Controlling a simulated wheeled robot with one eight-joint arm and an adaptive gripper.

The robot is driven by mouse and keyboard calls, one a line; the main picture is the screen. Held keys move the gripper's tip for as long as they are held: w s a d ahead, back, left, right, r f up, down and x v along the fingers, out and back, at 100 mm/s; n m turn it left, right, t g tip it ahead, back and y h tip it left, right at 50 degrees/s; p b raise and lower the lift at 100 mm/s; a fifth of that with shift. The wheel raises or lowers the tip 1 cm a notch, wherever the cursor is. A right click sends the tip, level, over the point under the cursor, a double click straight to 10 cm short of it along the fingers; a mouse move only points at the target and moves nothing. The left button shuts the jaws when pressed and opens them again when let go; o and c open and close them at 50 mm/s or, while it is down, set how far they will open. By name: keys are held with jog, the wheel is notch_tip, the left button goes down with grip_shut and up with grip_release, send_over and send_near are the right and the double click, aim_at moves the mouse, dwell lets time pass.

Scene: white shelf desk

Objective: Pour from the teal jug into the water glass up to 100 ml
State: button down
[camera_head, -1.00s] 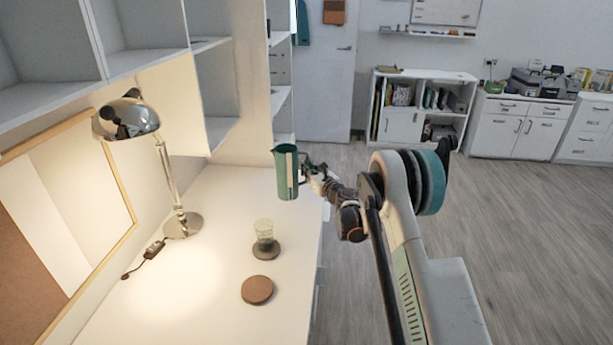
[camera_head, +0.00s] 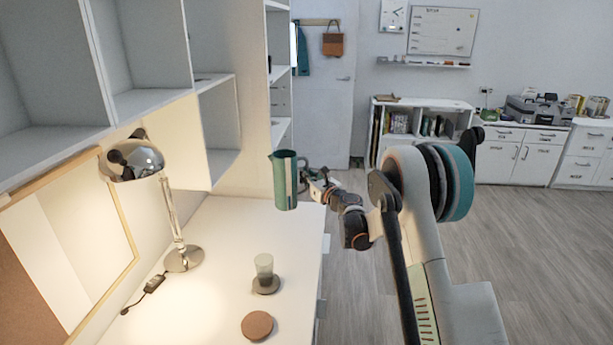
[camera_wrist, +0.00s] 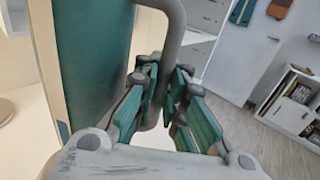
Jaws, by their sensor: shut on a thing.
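The teal jug (camera_head: 284,180) is held upright in the air above the far right part of the desk, behind the glass in the head view. My gripper (camera_head: 312,184) is shut on its grey handle. In the wrist view the gripper's fingers (camera_wrist: 160,108) close around the handle (camera_wrist: 172,50), and the jug's teal wall (camera_wrist: 92,55) fills the left side. The clear water glass (camera_head: 264,266) stands upright on a dark round coaster (camera_head: 266,286) on the desk. I cannot tell whether it holds water. The jug's inside is hidden.
The white desk (camera_head: 215,300) also bears a brown round coaster (camera_head: 257,326) in front of the glass. A chrome lamp (camera_head: 183,258) stands to the left. White shelves (camera_head: 150,102) rise behind, and a framed board (camera_head: 125,235) leans at the left.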

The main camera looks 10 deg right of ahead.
jog(key=s+a+f+b, duration=0.2)
jog(key=s+f, duration=0.1)
jog(key=s, duration=0.5)
jog(key=s+a+f+y+b, duration=0.1)
jog(key=s+a+f+b, duration=0.1)
jog(key=s, duration=0.6)
jog(key=shift+s+f+n+g+b, duration=0.15)
jog(key=shift+f+n+g+b, duration=0.2)
jog(key=shift+f+b, duration=0.35)
jog(key=shift+d, duration=0.1)
jog(key=d+f+n, duration=0.2)
jog(key=n, duration=0.1)
jog(key=shift+w+f, duration=0.1)
jog(key=shift+w, duration=0.15)
